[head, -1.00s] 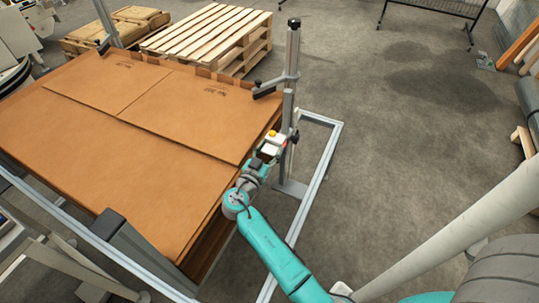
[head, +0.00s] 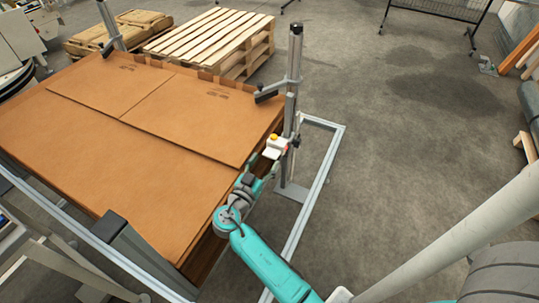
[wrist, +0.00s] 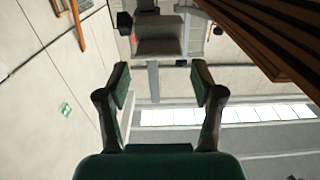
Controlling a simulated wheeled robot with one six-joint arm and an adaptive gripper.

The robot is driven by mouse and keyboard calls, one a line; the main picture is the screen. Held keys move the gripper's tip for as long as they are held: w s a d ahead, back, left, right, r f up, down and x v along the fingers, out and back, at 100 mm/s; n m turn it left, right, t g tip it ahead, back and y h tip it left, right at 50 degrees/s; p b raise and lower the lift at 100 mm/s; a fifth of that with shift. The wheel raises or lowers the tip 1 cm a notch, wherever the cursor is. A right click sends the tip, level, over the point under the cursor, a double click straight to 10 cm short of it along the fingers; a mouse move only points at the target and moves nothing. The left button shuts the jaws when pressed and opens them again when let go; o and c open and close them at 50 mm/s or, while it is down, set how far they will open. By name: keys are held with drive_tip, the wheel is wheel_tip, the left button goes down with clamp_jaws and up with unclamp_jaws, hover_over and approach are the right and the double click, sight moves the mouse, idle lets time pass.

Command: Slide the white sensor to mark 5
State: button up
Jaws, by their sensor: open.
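The white sensor (head: 273,147) is a small box with a yellow top and a red spot. It sits on the upright grey post (head: 294,70) beside the cardboard stack. In the wrist view the sensor (wrist: 158,38) is beyond the fingertips at the top middle. My gripper (wrist: 160,84) is open and empty, its two green-padded fingers apart with the sensor in front of them. In the head view my gripper (head: 262,180) is just below and nearer than the sensor, apart from it. Scale marks on the post are too small to read.
Stacked brown cardboard sheets (head: 110,150) lie left of the post and close to my arm. A wooden pallet (head: 210,38) is behind. A metal floor frame (head: 318,195) surrounds the post's foot. Open floor (head: 400,150) lies to the right.

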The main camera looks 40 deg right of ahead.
drive_tip(key=v, duration=0.7)
drive_tip(key=shift+r, duration=0.1)
drive_tip(key=shift+d, duration=0.1)
drive_tip(key=s+f+n+t+y, duration=0.3)
drive_tip(key=s+f+n+y, duration=0.35)
drive_tip(key=f, duration=0.45)
drive_tip(key=s+a+f+n+t+y, duration=0.1)
drive_tip(key=s+a+f+n+y, duration=0.15)
drive_tip(key=s, duration=0.35)
drive_tip(key=s+a+f+n+y, duration=0.1)
drive_tip(key=s+a+n+y, duration=0.25)
drive_tip(key=s, duration=0.35)
drive_tip(key=s+a+r+n+t+y, duration=0.2)
drive_tip(key=s+a+r+y, duration=0.3)
drive_tip(key=s, duration=0.5)
drive_tip(key=s+a+r+t, duration=0.1)
drive_tip(key=s+r, duration=0.2)
drive_tip(key=r, duration=0.4)
drive_tip(key=s+a+r+t, duration=0.1)
drive_tip(key=s+r, duration=0.2)
drive_tip(key=r, duration=0.4)
drive_tip(key=shift+s+t, duration=0.3)
drive_tip(key=shift+s, duration=0.05)
drive_tip(key=shift+m+h, duration=0.25)
drive_tip(key=shift+c, duration=0.3)
